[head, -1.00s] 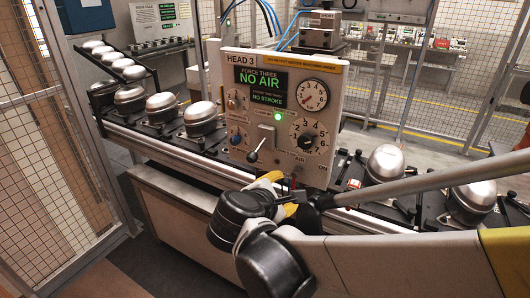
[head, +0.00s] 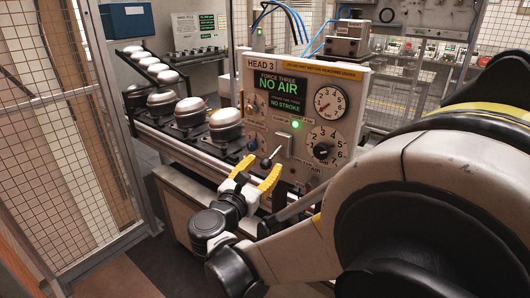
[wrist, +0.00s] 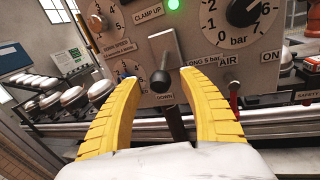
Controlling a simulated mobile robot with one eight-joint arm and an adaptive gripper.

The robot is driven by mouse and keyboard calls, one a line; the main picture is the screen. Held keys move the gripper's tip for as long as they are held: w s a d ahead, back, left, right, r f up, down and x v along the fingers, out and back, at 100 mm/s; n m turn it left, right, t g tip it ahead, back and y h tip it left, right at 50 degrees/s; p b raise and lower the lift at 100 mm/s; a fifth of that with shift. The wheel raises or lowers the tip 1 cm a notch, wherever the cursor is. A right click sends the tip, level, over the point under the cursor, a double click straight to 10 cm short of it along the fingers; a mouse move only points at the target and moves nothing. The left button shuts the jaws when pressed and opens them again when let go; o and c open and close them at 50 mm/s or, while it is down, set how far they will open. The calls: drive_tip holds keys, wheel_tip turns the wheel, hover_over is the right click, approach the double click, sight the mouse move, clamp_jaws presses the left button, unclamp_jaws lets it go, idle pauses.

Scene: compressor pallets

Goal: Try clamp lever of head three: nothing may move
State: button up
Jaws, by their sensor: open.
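The head three panel (head: 358,82) is a pale control box with a display reading "FORCE THREE NO AIR" and "NO STROKE". Its clamp lever (head: 272,157) has a black ball end and slants down; in the wrist view the lever (wrist: 161,62) hangs between the labels "CLAMP UP" and "DOWN". My gripper (head: 256,179) is open, with yellow fingers. In the wrist view the fingers of my gripper (wrist: 160,88) stand left and right of the black ball, apart from it. The gripper is empty, just in front of the lever's lower end.
The panel also carries a gauge (head: 330,102), a pressure dial (head: 323,147) and a lit green lamp (head: 295,125). A red-handled lever (wrist: 234,92) is right of my fingers. Silver compressors (head: 226,122) line the conveyor at left. Mesh fencing (head: 75,120) stands at far left.

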drive_tip(key=shift+x, duration=0.95)
clamp_jaws()
drive_tip(key=shift+r, duration=0.1)
